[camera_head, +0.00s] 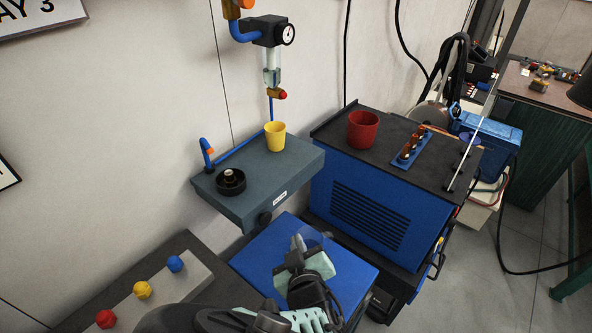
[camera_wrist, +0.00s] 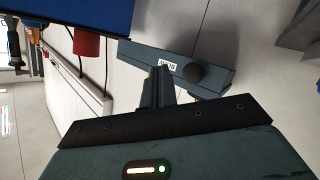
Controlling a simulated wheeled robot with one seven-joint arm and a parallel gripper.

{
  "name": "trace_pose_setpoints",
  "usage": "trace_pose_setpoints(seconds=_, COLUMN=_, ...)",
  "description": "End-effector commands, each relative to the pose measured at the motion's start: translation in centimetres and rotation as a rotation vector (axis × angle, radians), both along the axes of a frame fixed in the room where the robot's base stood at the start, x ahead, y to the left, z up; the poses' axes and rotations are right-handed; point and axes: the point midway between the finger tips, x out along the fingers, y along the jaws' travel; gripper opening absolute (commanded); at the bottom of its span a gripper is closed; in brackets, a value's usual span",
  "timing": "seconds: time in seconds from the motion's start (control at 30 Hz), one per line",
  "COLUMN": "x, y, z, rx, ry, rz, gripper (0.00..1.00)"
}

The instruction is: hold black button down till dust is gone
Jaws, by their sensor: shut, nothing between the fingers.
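A black round button (camera_head: 265,218) sits on the front face of a grey-blue wall shelf (camera_head: 300,160), left of a small white label. The button also shows in the wrist view (camera_wrist: 208,76), with the label (camera_wrist: 168,65) beside it. A black round dish (camera_head: 231,181) with a small pale-topped piece in it stands on the shelf's left end. I cannot make out dust on it. A blue nozzle with an orange band (camera_head: 207,152) stands beside the dish. My gripper (camera_head: 297,245) is shut and empty, below and right of the button in the head view, apart from it.
A yellow cup (camera_head: 275,137) stands on the shelf. A red cup (camera_head: 363,130) stands on the blue machine (camera_head: 370,215) at right. A blue-topped surface (camera_head: 258,262) lies under my gripper. Red, yellow and blue knobs (camera_head: 142,290) are at lower left. An air unit with gauge (camera_head: 272,32) hangs above.

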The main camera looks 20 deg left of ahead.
Motion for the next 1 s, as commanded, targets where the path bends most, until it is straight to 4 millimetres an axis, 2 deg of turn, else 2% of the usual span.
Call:
trace_pose_setpoints(seconds=0.2, x=1.2, y=2.9, z=-0.1, rx=0.003, ry=-0.001, rz=0.002, gripper=0.00)
trace_pose_setpoints(seconds=0.43, x=2.0, y=4.8, z=-0.2, rx=0.003, ry=0.001, rz=-0.002, gripper=0.00)
trace_pose_setpoints(seconds=1.0, x=2.2, y=5.3, z=0.0, rx=0.000, ry=0.001, rz=-0.001, gripper=0.00)
